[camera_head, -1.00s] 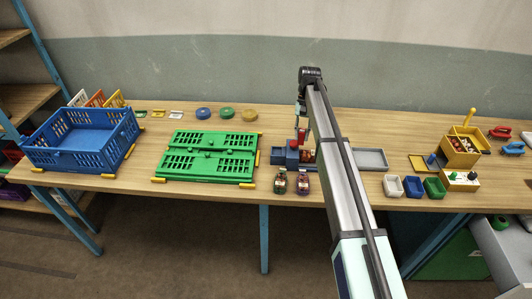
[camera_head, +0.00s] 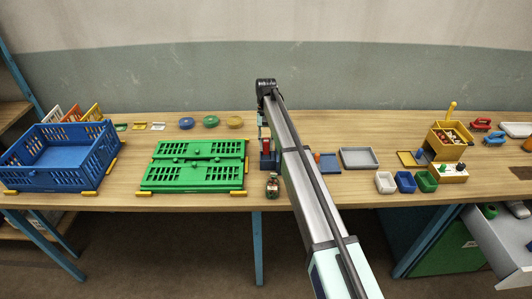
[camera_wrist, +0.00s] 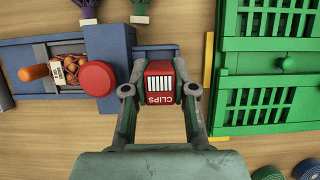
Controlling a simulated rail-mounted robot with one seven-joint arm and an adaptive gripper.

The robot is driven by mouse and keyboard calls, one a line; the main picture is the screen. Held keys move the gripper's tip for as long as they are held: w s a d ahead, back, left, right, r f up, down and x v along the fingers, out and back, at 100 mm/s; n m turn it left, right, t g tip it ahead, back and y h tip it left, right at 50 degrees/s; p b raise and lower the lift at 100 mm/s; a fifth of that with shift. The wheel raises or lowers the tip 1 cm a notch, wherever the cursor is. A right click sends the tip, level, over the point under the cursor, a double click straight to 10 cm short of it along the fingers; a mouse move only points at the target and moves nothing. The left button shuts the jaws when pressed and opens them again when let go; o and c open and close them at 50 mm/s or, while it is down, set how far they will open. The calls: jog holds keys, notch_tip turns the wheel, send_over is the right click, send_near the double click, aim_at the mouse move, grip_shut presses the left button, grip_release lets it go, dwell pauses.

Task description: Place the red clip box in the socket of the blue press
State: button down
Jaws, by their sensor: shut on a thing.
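The red clip box (camera_wrist: 159,82), with a striped white label reading CLIPS, is between the fingertips of my gripper (camera_wrist: 160,92) in the wrist view. My gripper is shut on it. The blue press (camera_wrist: 112,45) is just left of it there, with a round red knob (camera_wrist: 97,78) on its raised block. The socket cannot be made out.
A green slatted crate panel (camera_wrist: 273,60) is right of my gripper in the wrist view. A blue basket (camera_head: 60,155) stands at the left of the table. A grey tray (camera_head: 360,158) and small coloured bins (camera_head: 405,182) are to the right.

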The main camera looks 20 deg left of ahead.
aim_at(266, 154)
jog(key=shift+f+p, duration=0.6)
jog(key=shift+p, duration=0.1)
jog(key=shift+f, duration=0.8)
jog(key=shift+f, duration=0.2)
jog(key=c, duration=0.9)
grip_release()
jog(key=shift+c, duration=0.2)
jog(key=p+v, duration=0.2)
jog(key=v, duration=0.6)
jog(key=shift+p, duration=0.35)
jog(key=shift+s, duration=0.1)
